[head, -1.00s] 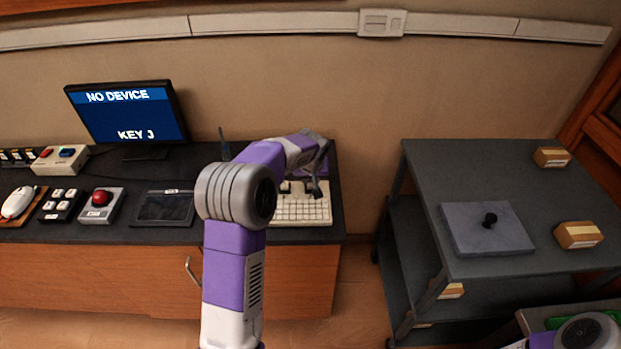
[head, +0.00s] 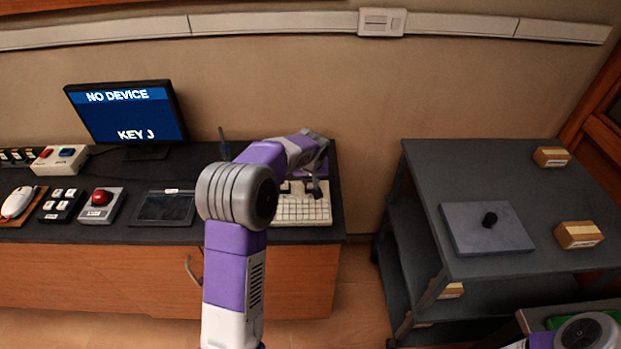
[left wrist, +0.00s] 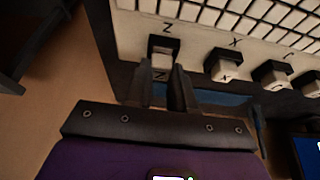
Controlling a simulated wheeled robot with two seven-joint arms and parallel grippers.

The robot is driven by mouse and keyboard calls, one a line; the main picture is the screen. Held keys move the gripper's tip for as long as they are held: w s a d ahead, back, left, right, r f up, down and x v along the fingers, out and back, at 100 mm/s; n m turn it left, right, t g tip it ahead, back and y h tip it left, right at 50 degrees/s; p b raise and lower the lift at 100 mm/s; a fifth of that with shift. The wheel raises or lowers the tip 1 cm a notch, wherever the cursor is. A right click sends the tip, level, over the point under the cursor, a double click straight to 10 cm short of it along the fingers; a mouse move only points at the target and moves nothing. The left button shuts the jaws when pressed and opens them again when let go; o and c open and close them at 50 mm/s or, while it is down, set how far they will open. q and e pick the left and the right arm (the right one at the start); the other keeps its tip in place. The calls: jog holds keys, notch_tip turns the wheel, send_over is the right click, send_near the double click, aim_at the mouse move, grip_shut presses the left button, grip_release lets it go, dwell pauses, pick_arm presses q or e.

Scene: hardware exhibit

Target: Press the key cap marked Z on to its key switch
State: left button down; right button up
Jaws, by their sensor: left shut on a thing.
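The white keyboard (head: 301,210) lies at the right end of the dark bench. My left gripper (head: 317,190) reaches down over its far right part. In the left wrist view, my left gripper (left wrist: 164,82) is shut on the small key cap marked Z (left wrist: 158,75), at the printed Z (left wrist: 167,27) on the keyboard edge. The fingers hide much of the cap and the switch under it. I cannot tell whether the cap is fully seated. My right gripper is out of view.
Beside Z stand the X key (left wrist: 225,70) and the C key (left wrist: 271,76). The monitor (head: 128,112) reads "NO DEVICE" and "KEY J". A dark tablet (head: 164,207) and a red button box (head: 102,203) lie left of my arm. A grey cart (head: 440,175) stands to the right.

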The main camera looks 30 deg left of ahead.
pick_arm(q)
jog(key=shift+f+b, duration=0.3)
jog(key=shift+f, duration=0.1)
dwell(0.4)
jog(key=shift+c, duration=2.1)
grip_release()
jog(key=shift+r, duration=0.1)
jog(key=shift+r+p, duration=2.7)
jog(key=shift+r, duration=0.75)
jog(key=shift+r, duration=0.1)
